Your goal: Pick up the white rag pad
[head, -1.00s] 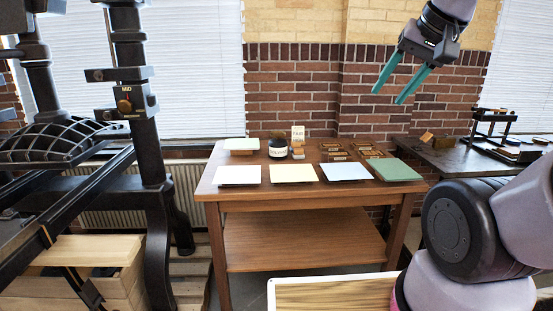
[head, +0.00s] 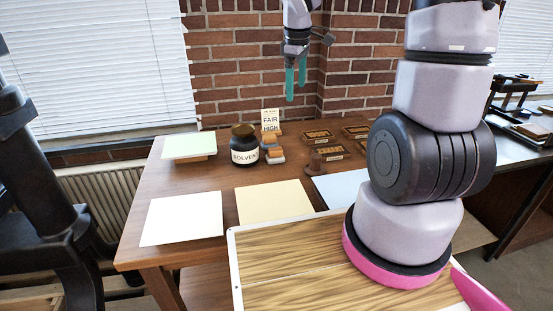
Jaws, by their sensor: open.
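A few small pads lie in a short row on the wooden table (head: 150,215), just right of the black solvent jar (head: 244,147). The palest of them, at the near end, looks like the white rag pad (head: 275,155); it is small, and I cannot clearly tell its colour from its neighbours'. My gripper (head: 296,91) points down with its two teal fingers apart, in the air against the brick wall. In the picture it is above and slightly right of the pads, touching nothing and empty.
A FAIR/HIGH card (head: 270,120) stands behind the pads. Dark labelled blocks (head: 318,137) and a brown stamp-like piece (head: 315,162) lie to the right. White (head: 182,218) and cream (head: 273,201) sheets lie in front. A pale green sheet (head: 189,145) is at the left.

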